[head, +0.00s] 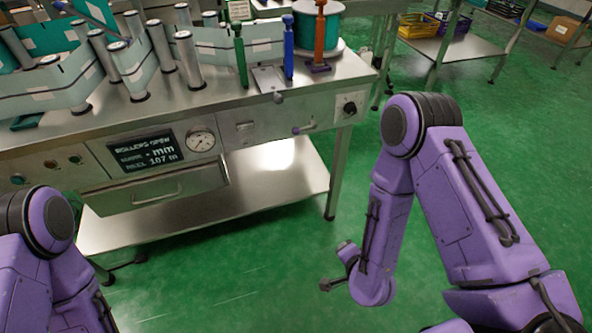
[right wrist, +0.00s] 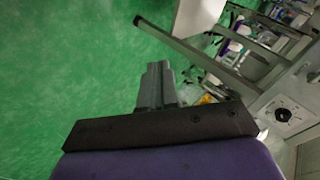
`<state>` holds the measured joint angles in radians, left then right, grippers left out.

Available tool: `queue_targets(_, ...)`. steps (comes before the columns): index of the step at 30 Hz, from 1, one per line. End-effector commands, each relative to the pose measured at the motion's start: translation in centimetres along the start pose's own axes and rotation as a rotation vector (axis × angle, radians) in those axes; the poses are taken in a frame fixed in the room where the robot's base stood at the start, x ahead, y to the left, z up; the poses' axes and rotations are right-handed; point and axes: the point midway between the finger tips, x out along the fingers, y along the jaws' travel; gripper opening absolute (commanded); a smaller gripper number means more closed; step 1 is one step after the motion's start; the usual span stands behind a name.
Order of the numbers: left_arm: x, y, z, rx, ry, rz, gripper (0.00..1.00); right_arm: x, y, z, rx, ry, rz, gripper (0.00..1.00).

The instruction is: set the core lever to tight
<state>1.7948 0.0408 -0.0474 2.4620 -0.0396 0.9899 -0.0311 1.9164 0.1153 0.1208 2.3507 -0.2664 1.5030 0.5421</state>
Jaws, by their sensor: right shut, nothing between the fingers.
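No readable label tells me which control is the core lever. On the machine top stand a green handle (head: 240,62), a blue handle (head: 288,48) and an orange post (head: 319,38). My right gripper (head: 326,285) is shut and empty, low over the floor in front of the machine, apart from it. Its closed fingers show in the right wrist view (right wrist: 154,86). My left arm shows at lower left; its gripper is out of view.
A black round knob (head: 349,108) sits right of the small lever and shows in the right wrist view (right wrist: 283,114). The display (head: 147,152) reads "ROLLERS OPEN". A lower shelf (head: 275,178) juts under the machine. Green floor is clear in front.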

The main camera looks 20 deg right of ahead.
Motion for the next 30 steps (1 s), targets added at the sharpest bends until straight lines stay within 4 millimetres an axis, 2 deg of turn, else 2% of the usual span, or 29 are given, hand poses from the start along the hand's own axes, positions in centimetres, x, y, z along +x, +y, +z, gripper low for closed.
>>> queue_targets(1,6.1,0.6,1.7,0.030,-0.027,0.001,0.43,5.0,0.1,1.8,0.158,0.009,-0.118,0.00)
queue_targets(3,9.8,0.8,3.1,0.077,-0.072,0.002,0.43,8.0,-2.9,2.6,0.396,-0.009,-0.286,0.00)
queue_targets(6,14.9,1.0,5.0,0.142,-0.134,0.003,0.43,11.0,-7.0,3.3,0.737,-0.087,-0.523,0.00)
queue_targets(10,21.5,1.2,7.5,0.227,-0.216,0.004,0.43,13.0,-11.6,3.4,1.165,-0.287,-0.815,0.00)
queue_targets(12,24.7,1.2,8.8,0.269,-0.259,0.004,0.43,13.1,-13.6,3.2,1.373,-0.439,-0.953,0.00)
queue_targets(15,28.1,1.1,10.2,0.322,-0.310,0.004,0.43,12.5,-15.8,2.6,1.609,-0.673,-1.102,0.00)
queue_targets(18,30.1,0.9,11.1,0.359,-0.349,0.004,0.43,11.5,-17.1,2.0,1.763,-0.876,-1.189,0.00)
queue_targets(21,30.8,0.8,11.6,0.380,-0.371,0.003,0.43,10.6,-18.0,1.4,1.845,-1.006,-1.229,0.00)
queue_targets(30,30.4,0.7,11.6,0.387,-0.380,0.003,0.43,9.8,-18.6,1.1,1.874,-1.053,-1.237,0.00)
